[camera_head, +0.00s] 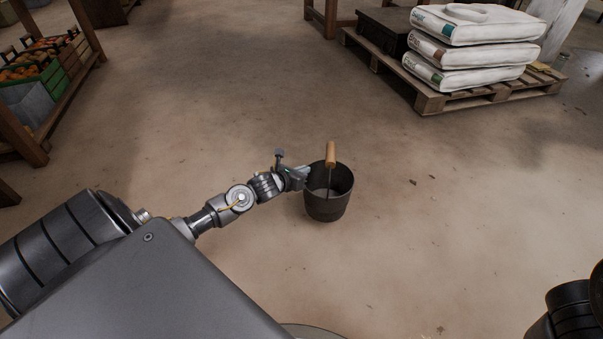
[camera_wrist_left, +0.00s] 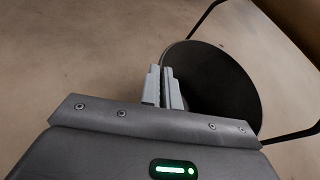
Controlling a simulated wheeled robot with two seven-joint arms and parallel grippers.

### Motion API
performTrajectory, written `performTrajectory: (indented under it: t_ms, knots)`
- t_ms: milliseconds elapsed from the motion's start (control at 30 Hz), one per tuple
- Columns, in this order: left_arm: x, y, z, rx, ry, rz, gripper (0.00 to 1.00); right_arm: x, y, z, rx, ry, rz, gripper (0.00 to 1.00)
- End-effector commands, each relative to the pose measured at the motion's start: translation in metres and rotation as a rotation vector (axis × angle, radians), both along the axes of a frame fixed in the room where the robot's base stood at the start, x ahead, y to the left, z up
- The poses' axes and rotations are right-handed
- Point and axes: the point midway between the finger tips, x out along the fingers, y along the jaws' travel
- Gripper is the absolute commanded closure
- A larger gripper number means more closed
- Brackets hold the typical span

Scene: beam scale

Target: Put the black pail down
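The black pail (camera_head: 327,207) is upright in the middle of the head view, with its bail raised and a wooden grip (camera_head: 331,154) on top. My left gripper (camera_head: 305,175) reaches it from the left, at the left side of its rim. In the left wrist view the fingers (camera_wrist_left: 164,88) are close together, one on each side of the rim of the pail (camera_wrist_left: 215,88), shut on its wall. The bail is apart from the fingers. I cannot tell whether the pail's bottom touches the floor. My right gripper is not in view.
Bare floor (camera_head: 430,240) surrounds the pail. A wooden pallet (camera_head: 430,103) with stacked white sacks (camera_head: 470,55) stands at the back right. A wooden rack with crates of produce (camera_head: 30,78) stands at the far left.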

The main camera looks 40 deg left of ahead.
Motion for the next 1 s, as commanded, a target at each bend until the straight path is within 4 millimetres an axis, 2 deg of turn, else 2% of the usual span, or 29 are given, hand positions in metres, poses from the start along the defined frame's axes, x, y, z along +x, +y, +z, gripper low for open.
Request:
performTrajectory:
  t_ms: [100,367,500,600,700,1000]
  knots:
    - [0.006,0.006,-0.011,-0.002,-0.004,0.001,1.00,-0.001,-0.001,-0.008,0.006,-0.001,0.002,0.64]
    - [0.009,0.009,-0.012,-0.001,-0.005,0.000,1.00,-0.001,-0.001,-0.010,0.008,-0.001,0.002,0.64]
    - [0.014,0.015,-0.026,-0.002,-0.005,0.003,1.00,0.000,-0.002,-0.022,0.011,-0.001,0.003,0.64]
    - [0.013,0.014,-0.044,-0.002,-0.002,0.000,1.00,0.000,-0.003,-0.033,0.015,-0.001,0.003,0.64]
    - [0.013,0.014,-0.052,-0.002,-0.004,0.000,1.00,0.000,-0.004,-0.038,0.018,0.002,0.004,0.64]
    - [0.013,0.014,-0.052,-0.001,-0.004,0.000,1.00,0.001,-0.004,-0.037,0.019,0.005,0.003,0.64]
